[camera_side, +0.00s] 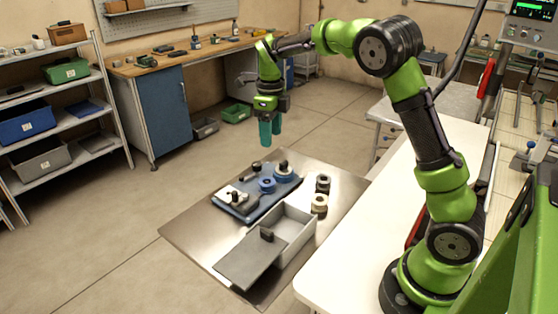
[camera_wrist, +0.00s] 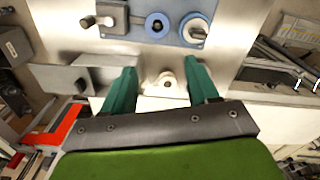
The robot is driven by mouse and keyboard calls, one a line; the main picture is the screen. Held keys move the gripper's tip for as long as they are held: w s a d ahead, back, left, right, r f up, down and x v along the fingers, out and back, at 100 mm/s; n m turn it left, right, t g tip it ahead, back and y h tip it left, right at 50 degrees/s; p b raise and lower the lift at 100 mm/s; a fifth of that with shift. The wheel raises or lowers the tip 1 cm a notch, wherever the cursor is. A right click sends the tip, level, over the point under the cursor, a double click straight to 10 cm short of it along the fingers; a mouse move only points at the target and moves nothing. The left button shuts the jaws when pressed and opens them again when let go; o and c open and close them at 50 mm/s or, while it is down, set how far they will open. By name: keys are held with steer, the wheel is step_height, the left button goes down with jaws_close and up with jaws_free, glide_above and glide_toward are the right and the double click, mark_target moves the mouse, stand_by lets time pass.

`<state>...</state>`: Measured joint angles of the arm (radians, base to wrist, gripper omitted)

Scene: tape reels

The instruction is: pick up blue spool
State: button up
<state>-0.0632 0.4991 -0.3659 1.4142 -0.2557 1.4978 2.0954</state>
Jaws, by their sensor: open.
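A small blue spool (camera_side: 266,185) lies on a blue tray (camera_side: 241,213) on the metal sheet.
A grey box (camera_side: 294,236) with a flat lid (camera_side: 252,261) lies in front. A white table (camera_side: 345,257) borders the metal sheet (camera_side: 189,233) on the right. The sheet's left side is clear.

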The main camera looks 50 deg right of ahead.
mark_target(271, 182)
step_height(271, 182, down, 16)
steer(key=shift+a+f, duration=0.1)
steer(key=shift+f, duration=0.1)
steer(key=c, duration=0.7)
